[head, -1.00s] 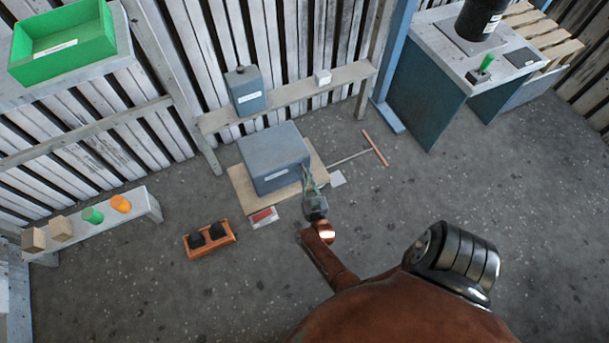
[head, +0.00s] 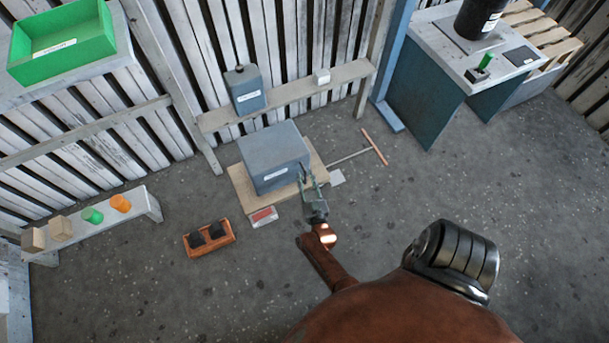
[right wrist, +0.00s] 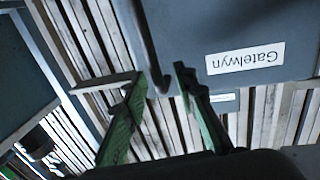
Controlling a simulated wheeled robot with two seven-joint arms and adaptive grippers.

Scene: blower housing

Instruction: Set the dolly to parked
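The dolly is a low tan wooden board (head: 240,192) on the floor, with a thin pole ending in an orange crossbar (head: 375,147) at its right. A blue-grey box (head: 272,155) with a white label sits on it. In the right wrist view the box (right wrist: 220,25) appears upside down, its label reading "Gatelwyn". My right gripper (head: 312,182) is at the box's right front corner. Its green fingers (right wrist: 160,105) are spread, with a dark curved bar (right wrist: 152,55) beyond the gap; I see nothing clamped between them. My left gripper is not in view.
A red-and-white card (head: 263,216) and a pale plate (head: 337,177) lie by the board. An orange tray (head: 208,250) with two black pieces stands at front left. A low shelf (head: 290,103) stands behind and a workbench (head: 425,105) at right. Floor at right is clear.

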